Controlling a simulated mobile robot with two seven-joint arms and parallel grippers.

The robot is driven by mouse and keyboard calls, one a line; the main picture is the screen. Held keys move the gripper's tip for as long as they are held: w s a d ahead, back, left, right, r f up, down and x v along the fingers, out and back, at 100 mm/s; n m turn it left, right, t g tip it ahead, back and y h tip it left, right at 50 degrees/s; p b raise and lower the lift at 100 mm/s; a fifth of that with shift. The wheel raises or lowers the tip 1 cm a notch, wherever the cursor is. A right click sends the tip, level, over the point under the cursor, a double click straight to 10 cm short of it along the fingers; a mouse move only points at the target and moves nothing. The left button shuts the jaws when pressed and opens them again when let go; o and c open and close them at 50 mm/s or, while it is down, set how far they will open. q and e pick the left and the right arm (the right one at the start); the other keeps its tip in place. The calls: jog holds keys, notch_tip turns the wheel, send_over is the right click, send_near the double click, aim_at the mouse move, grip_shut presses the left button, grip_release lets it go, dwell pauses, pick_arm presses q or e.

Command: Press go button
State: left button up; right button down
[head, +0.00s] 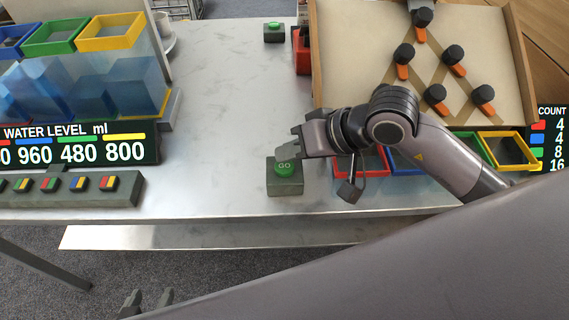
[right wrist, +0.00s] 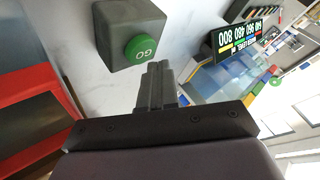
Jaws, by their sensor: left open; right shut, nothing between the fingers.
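The green GO button (head: 284,168) sits on top of a dark box (head: 285,187) near the front edge of the metal table. My right gripper (head: 284,153) is shut and empty, its tips just behind the button in the head view. In the right wrist view, the green GO button (right wrist: 142,49) and its box (right wrist: 115,32) lie just beyond and left of my right gripper's closed fingertips (right wrist: 159,68). I cannot tell whether the tips touch it. My left gripper (head: 148,301) is open and empty, low at the bottom left, in front of the table.
A second green button box (head: 274,33) stands at the back. A tilted board with dark knobs (head: 330,50) and coloured bins (head: 510,150) are right. Water tanks (head: 90,85), a level display (head: 80,145) and a button panel (head: 75,192) are left. The table's middle (head: 220,110) is clear.

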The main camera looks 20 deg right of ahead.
aim_at(290, 167)
jog(key=shift+f+b, duration=0.3)
jog(key=shift+b, duration=0.1)
jog(key=shift+f, duration=0.1)
dwell(0.3)
jog(key=shift+s+f+b, duration=0.2)
jog(key=shift+f+b, duration=0.35)
jog(key=shift+b, duration=0.1)
jog(key=shift+f+b, duration=0.25)
jog(key=shift+b, duration=0.15)
dwell(0.3)
jog(key=shift+r, duration=0.15)
dwell(0.7)
jog(key=shift+r, duration=0.15)
jog(key=shift+w+r+p, duration=0.1)
jog(key=shift+r+p, duration=1)
jog(key=shift+r, duration=1.7)
